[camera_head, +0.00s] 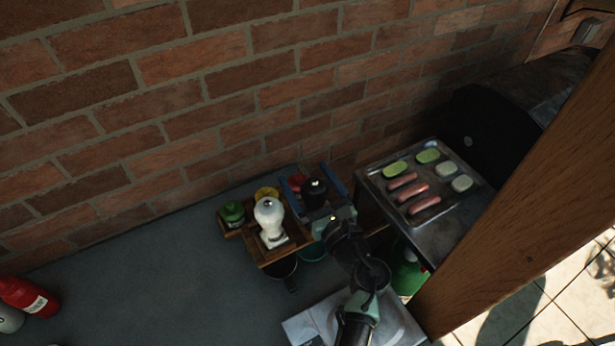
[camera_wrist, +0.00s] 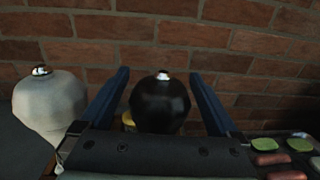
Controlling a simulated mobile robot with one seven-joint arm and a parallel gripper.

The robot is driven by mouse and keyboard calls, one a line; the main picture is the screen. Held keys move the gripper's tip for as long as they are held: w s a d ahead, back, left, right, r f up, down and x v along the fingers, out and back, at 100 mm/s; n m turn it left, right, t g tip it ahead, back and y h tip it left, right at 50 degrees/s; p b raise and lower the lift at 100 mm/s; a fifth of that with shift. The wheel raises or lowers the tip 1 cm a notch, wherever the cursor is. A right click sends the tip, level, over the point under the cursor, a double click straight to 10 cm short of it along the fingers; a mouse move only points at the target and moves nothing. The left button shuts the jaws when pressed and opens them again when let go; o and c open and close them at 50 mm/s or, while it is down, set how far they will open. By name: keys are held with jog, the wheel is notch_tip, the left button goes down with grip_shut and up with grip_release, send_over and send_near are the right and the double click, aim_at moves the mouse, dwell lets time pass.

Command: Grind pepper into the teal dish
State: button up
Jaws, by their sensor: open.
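A black pepper mill (camera_head: 314,197) with a round head and a light knob stands at the wooden rack. In the wrist view its dark head (camera_wrist: 160,106) sits between the two blue fingers of my gripper (camera_wrist: 158,74). My gripper (camera_head: 311,182) is open, with a finger on each side of the mill and visible gaps beside the head. The mill's lower body is hidden by my gripper.
A white mill (camera_head: 269,216) stands just left, also in the wrist view (camera_wrist: 48,103). A green-lidded jar (camera_head: 232,214) and a dark mug (camera_head: 284,268) are close by. A tray of sausages (camera_head: 425,204) lies right.

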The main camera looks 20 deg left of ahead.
jog(key=shift+c, duration=0.4)
jog(key=c, duration=1.3)
jog(key=shift+s+f+n+g+y+b, duration=0.15)
jog(key=shift+n+g+y+b, duration=0.4)
jog(key=shift+b, duration=0.6)
